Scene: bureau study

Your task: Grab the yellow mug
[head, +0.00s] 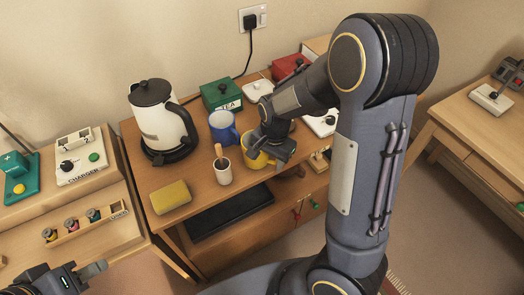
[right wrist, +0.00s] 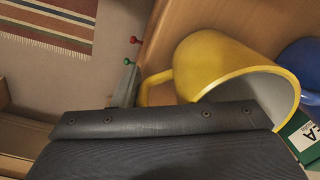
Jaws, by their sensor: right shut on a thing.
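The yellow mug (head: 254,159) is on the wooden desk, to the right of a small white cup and partly hidden by my right gripper (head: 277,148). In the right wrist view the yellow mug (right wrist: 222,72) looks large, with its open mouth to the lower right and its handle on the left. A grey finger shows beside the handle. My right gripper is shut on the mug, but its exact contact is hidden. My left gripper (head: 80,277) is at the lower left, away from the mug; its jaw opening is unclear.
A blue mug (head: 223,128) stands just behind the yellow one. The white cup (head: 222,170) holds a wooden stick. A kettle (head: 162,125), yellow sponge (head: 170,196) and green tea box (head: 221,95) are also on the desk.

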